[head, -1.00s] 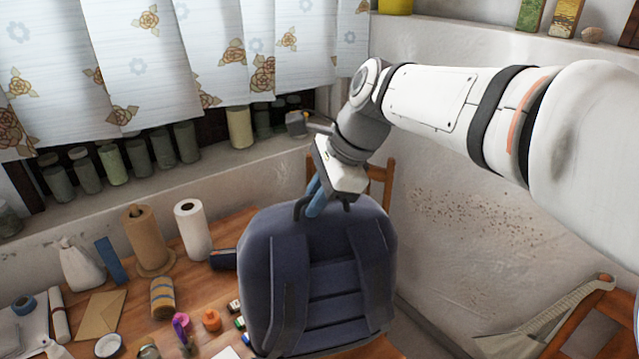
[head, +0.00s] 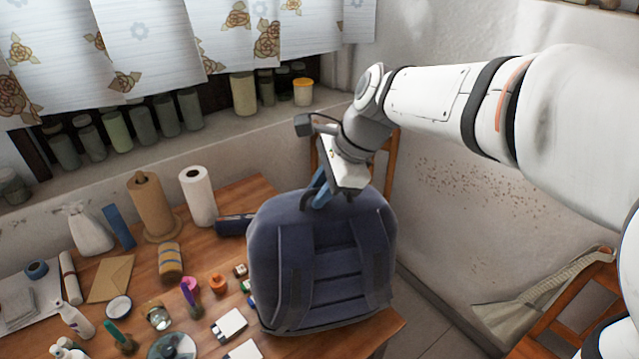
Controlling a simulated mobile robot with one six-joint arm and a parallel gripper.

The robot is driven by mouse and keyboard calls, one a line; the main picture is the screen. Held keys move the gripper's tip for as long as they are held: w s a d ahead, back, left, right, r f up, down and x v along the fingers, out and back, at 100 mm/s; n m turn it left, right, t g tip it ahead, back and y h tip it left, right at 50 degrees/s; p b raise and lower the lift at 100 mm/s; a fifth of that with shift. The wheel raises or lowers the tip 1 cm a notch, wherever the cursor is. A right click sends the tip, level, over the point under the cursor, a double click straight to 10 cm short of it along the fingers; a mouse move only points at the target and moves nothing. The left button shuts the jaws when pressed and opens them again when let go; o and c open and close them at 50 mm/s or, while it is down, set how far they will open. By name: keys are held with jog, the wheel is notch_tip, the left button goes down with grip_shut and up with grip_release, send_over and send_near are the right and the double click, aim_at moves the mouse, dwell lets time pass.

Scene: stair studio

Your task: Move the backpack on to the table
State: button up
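A dark blue backpack (head: 325,262) is upright at the right end of the wooden table (head: 375,343), its strap side facing me. Its base is over the tabletop; I cannot tell for certain whether it rests on the wood or hangs just above it. My gripper (head: 328,194) is at the top of the backpack, at its top handle. The fingers appear closed around the handle, though the grip itself is partly hidden.
Paper towel rolls (head: 198,196), a striped jar (head: 170,262), small paint pots and white boxes (head: 229,324) crowd the table left of the backpack. A wooden chair (head: 388,165) stands behind. Another chair with a strap (head: 545,300) is at the right.

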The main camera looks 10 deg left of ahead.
jog(key=o, duration=0.3)
jog(key=shift+r, duration=0.1)
jog(key=v, duration=1.2)
jog(key=s+d+f+n+t+h, duration=0.1)
jog(key=s+d+f+n, duration=0.2)
jog(key=d, duration=0.4)
jog(key=s+d+f+n+t+h, duration=0.1)
jog(key=s+d+f+n+h, duration=0.1)
jog(key=s+d+f+n, duration=0.2)
jog(key=s+d+f+n+h, duration=0.2)
jog(key=s+d+f+n, duration=0.2)
jog(key=d+f, duration=0.6)
jog(key=shift+f+n+t, duration=0.2)
jog(key=shift+n+t, duration=0.2)
jog(key=shift+n, duration=0.1)
jog(key=shift+s+d, duration=0.1)
